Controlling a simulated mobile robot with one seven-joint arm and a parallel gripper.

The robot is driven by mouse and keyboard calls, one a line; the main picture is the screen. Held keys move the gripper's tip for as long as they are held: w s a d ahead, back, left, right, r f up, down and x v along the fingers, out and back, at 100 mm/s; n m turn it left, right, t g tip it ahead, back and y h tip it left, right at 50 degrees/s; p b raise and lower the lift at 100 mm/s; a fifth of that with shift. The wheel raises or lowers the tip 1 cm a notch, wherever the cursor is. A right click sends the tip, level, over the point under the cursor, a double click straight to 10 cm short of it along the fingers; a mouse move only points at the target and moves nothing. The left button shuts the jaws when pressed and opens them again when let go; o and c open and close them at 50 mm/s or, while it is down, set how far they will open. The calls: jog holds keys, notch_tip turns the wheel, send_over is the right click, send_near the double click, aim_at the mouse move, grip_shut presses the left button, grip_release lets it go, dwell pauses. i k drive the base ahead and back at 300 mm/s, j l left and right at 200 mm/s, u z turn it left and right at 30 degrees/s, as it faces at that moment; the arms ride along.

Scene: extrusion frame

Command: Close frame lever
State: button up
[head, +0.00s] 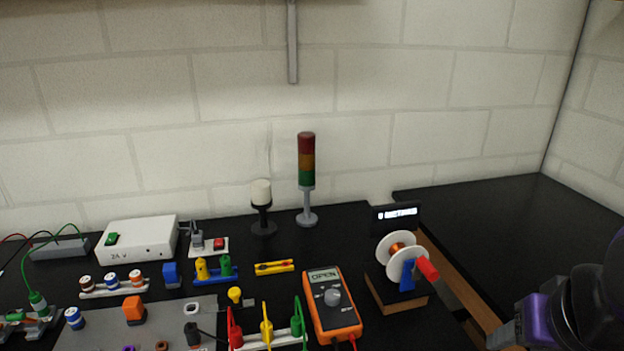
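I cannot make out for certain a frame lever in the head view. A grey vertical bar (292,42) hangs down from the top edge in front of the wall, and its upper part is out of view. Part of my dark and purple arm end, with my gripper (510,335), shows at the lower right corner. It is right of the bench things and apart from them. Its fingers are not clear, so I cannot tell whether it is open or shut.
A black bench carries a white spool (386,250) with a red handle, an orange multimeter (333,318), a red-amber-green signal tower (306,165), a white power box (137,240) and several coloured connectors. Another black surface (520,220) lies right, beyond a gap.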

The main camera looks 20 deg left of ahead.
aim_at(21, 317)
jog(key=j+u, duration=0.1)
jog(key=u, duration=2.5)
jog(key=i+j+z, duration=0.2)
jog(key=j, duration=0.25)
jog(key=i+j+z, duration=0.15)
jog(key=j, duration=0.3)
jog(key=i+j+z, duration=0.2)
jog(key=j, duration=0.25)
jog(key=i+j+z, duration=0.2)
jog(key=j, duration=0.3)
jog(key=j+z, duration=0.15)
jog(key=j, duration=0.35)
jog(key=k+j+z, duration=0.1)
jog(key=i+u, duration=0.1)
jog(key=u, duration=0.15)
